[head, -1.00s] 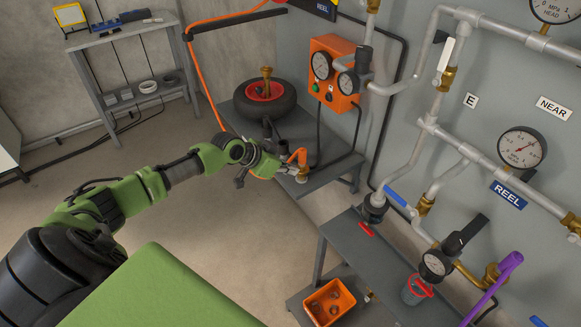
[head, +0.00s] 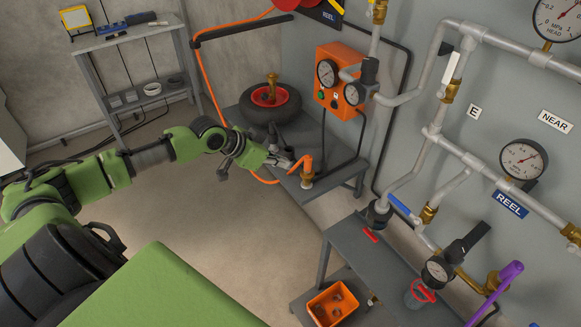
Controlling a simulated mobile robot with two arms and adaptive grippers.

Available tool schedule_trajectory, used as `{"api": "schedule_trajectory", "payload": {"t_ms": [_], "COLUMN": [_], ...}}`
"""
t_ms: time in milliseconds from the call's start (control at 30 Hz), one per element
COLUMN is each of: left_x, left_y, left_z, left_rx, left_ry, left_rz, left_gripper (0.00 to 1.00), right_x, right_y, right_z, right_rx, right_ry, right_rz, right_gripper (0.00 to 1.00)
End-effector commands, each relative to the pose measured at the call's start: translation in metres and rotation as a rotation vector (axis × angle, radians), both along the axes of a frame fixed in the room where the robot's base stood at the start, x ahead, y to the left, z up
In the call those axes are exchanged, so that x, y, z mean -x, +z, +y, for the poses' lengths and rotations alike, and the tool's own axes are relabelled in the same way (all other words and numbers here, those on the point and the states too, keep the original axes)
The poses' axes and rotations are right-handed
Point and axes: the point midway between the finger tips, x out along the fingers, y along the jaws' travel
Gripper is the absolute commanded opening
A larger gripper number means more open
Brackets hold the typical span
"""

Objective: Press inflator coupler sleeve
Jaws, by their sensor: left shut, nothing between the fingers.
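The inflator coupler is a small brass fitting (head: 307,182) standing upright near the front edge of the grey bench. A short orange hose end (head: 306,163) rises from it. My left gripper (head: 288,164) is shut and empty, just left of the hose end and coupler. A small gap seems to separate its fingertips from the coupler. The sleeve itself is too small to make out. My right gripper is not in view.
A wheel (head: 270,103) lies on the bench (head: 325,178) behind my gripper. An orange gauge box (head: 340,82) hangs on the wall panel behind. Pipes and a lower grey table (head: 360,250) stand to the right, with an orange bin (head: 331,304) below. The floor at left is clear.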

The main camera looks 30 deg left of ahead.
Motion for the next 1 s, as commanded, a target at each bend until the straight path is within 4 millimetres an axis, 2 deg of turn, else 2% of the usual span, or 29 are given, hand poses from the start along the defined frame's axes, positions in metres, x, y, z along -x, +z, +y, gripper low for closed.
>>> {"api": "schedule_trajectory", "payload": {"t_ms": [233, 833, 933, 1000], "left_x": [0.015, 0.016, 0.015, 0.012], "left_y": [0.015, 0.018, 0.014, -0.001], "left_z": [0.007, 0.007, 0.009, 0.017], "left_rx": [-0.001, 0.001, 0.002, 0.003], "left_ry": [0.0, 0.001, 0.008, 0.036], "left_rz": [-0.001, -0.001, -0.001, -0.002], "left_gripper": [0.0, 0.0, 0.0, 0.0], "right_x": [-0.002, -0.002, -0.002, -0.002], "right_y": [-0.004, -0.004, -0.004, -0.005], "right_z": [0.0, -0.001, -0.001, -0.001], "right_rx": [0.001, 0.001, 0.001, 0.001], "right_ry": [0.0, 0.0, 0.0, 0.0], "right_rz": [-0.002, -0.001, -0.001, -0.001], "right_gripper": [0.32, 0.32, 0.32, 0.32]}}
